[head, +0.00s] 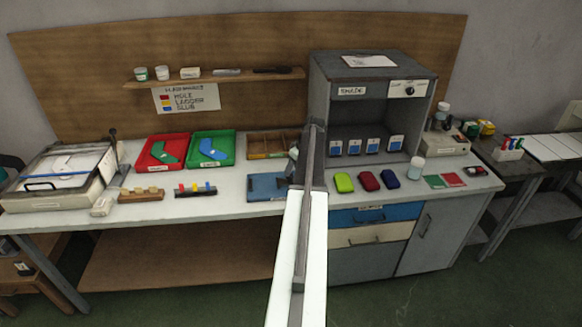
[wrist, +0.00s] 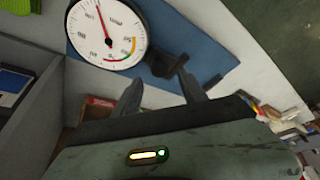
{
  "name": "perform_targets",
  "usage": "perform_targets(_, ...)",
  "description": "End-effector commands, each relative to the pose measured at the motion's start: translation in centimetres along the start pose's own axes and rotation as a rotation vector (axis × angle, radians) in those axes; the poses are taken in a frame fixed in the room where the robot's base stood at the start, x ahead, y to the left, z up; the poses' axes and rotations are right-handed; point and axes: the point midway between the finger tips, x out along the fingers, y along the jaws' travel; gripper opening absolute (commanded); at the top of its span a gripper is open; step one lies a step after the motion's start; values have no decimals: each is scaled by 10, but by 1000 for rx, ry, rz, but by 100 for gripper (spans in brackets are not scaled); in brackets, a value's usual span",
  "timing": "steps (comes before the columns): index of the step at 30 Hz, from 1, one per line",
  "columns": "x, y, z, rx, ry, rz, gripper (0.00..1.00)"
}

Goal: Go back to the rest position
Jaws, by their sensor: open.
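My arm reaches from the bottom middle of the head view up over the bench. My gripper (wrist: 161,88) shows in the wrist view with its two dark fingers apart and nothing between them. In the head view my gripper is mostly hidden by the arm. A round white dial gauge (wrist: 107,32) with a red needle lies beyond the fingers in the wrist view. It is over a blue mat (wrist: 205,52), and a dark part at its side is near the fingertips. The blue mat also shows in the head view (head: 264,187), just left of the arm.
A grey shade cabinet (head: 322,98) stands right of the arm. Red (head: 144,163) and green (head: 227,152) trays lie at left. A lime-green item (head: 344,182) and two other coloured items lie right of the arm. The bench front (head: 240,208) is mostly bare.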

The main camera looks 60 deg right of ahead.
Motion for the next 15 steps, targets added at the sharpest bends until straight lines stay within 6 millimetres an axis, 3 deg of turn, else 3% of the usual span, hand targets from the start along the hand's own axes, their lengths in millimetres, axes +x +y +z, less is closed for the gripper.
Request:
perform_targets(1, -20, 0, -3, 1, 0, 0, 50)
perform_targets(5, -37, 0, -2, 1, 0, 1, 50)
perform_targets(15, -37, 0, 1, 0, 0, 0, 50)
